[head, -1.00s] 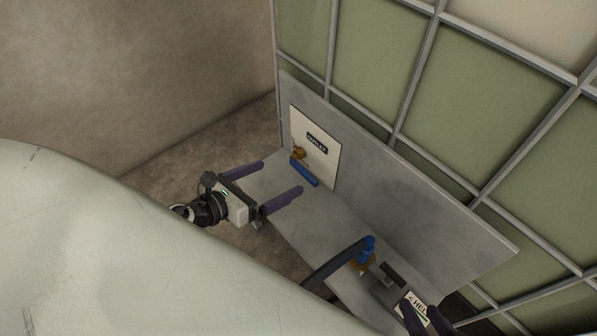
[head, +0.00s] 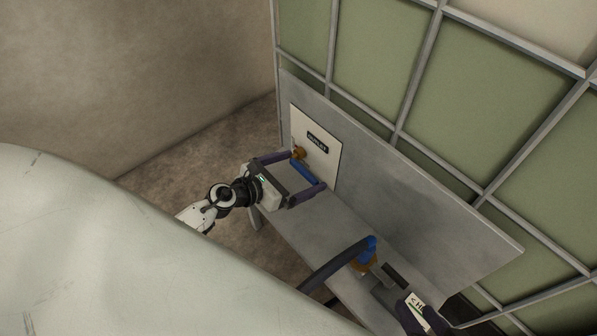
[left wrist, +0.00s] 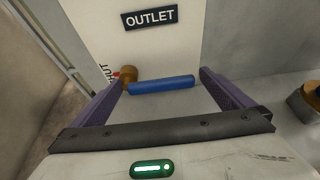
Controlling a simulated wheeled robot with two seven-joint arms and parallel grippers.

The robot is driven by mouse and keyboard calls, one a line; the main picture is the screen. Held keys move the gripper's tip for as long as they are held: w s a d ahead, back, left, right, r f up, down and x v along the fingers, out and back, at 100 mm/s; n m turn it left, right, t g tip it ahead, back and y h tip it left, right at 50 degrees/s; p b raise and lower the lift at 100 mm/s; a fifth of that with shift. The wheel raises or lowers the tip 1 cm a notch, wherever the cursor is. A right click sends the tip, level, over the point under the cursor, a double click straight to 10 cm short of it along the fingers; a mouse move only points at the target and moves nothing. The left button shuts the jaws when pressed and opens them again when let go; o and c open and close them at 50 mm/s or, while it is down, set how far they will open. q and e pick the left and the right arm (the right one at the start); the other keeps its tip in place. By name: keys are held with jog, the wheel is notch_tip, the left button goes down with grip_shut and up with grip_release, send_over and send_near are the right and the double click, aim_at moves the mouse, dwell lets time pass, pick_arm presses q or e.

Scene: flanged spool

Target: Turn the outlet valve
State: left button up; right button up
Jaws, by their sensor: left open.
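The outlet valve has a blue lever handle (head: 303,173) on a brass body (head: 298,153), mounted on a white panel with a black OUTLET label (head: 317,142). My left gripper (head: 301,170) is open, its two purple fingers on either side of the blue handle. In the left wrist view the blue handle (left wrist: 161,84) lies nearly level between the finger ends, with the brass body (left wrist: 128,74) at its left end. I cannot tell whether a finger touches it. Part of my right gripper (head: 421,318) shows at the lower right; its fingertips are not clear.
A grey bench (head: 303,228) with a grey backboard (head: 400,185) carries the panel. A framed green wall rises behind.

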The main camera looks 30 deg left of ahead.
pick_arm(q)
jog(key=c, duration=1.4)
